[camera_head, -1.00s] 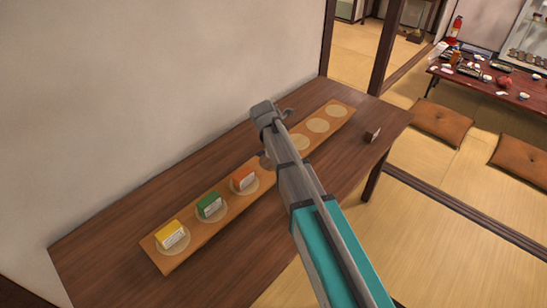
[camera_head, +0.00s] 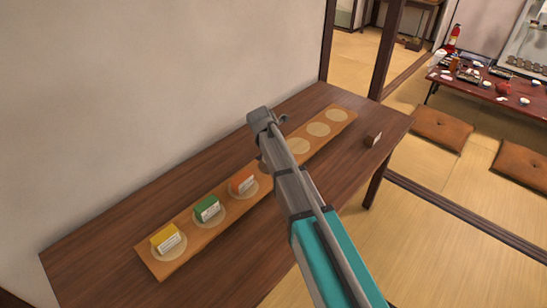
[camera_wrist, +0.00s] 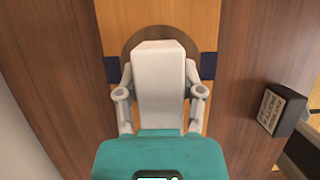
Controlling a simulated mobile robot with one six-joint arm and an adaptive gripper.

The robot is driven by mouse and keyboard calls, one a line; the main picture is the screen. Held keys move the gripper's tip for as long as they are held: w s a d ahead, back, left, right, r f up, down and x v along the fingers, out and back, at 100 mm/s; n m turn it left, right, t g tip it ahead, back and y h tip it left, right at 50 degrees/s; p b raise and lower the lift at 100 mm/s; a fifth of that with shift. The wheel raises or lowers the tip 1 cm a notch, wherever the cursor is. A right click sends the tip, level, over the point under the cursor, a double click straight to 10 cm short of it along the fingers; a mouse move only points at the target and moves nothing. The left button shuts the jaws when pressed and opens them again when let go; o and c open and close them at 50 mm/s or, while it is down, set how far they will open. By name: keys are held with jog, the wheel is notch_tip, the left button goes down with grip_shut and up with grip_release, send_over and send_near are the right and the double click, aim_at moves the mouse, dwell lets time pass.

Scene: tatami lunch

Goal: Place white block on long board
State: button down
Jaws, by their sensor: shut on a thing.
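In the wrist view, my gripper (camera_wrist: 160,88) is shut on the white block (camera_wrist: 160,65) and holds it over a round spot on the long board (camera_wrist: 160,12). The block hides most of that spot, and I cannot tell whether it touches the board. In the head view, the long wooden board (camera_head: 190,244) runs diagonally along the table with a row of pale round spots. My arm hides its middle, the fingers and the white block there.
Yellow (camera_head: 165,238), green (camera_head: 207,208) and orange (camera_head: 242,181) blocks stand on board spots at the near-left end. Pale spots at the far end are empty. A dark brown block (camera_head: 372,138) sits on the table (camera_head: 100,250) right of the board. A wall borders the left.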

jog(key=shift+w+a+f+b, duration=0.1)
jog(key=shift+w+f+b, duration=0.05)
jog(key=shift+f+b, duration=1.45)
jog(key=shift+f, duration=0.25)
jog(key=shift+c, duration=1.1)
grip_release()
jog(key=shift+r, duration=0.2)
jog(key=p+v, duration=0.6)
jog(key=shift+r+p, duration=0.3)
jog(key=shift+r, duration=0.05)
jog(key=shift+p+v, duration=2.4)
jog(key=shift+v, duration=0.25)
